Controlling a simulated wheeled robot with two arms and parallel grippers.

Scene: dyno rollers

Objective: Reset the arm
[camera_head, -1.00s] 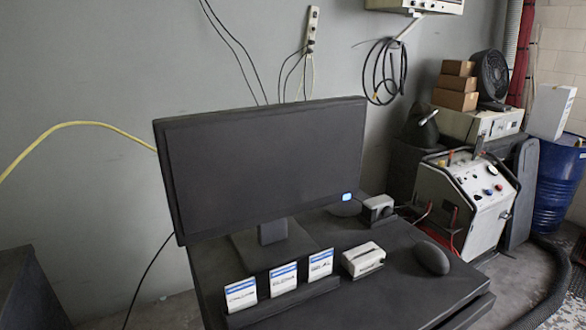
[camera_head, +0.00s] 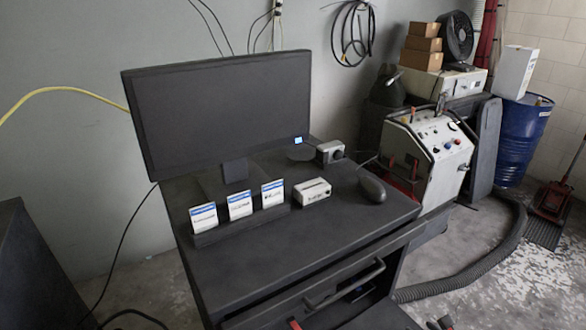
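Neither of my arms can be made out in the head view, and I see no gripper. A black desk cabinet (camera_head: 243,277) stands in front of me. On its top are a dark monitor (camera_head: 225,110), a row of small white-and-blue cards (camera_head: 240,204) in a dark holder, a small white box (camera_head: 312,191), a dark mouse (camera_head: 372,188) and a small grey-white device (camera_head: 330,152). A small dark shape (camera_head: 440,322) shows at the bottom edge; I cannot tell what it is.
A drawer handle (camera_head: 345,285) juts from the cabinet front. A thick black hose (camera_head: 465,278) curves across the floor.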

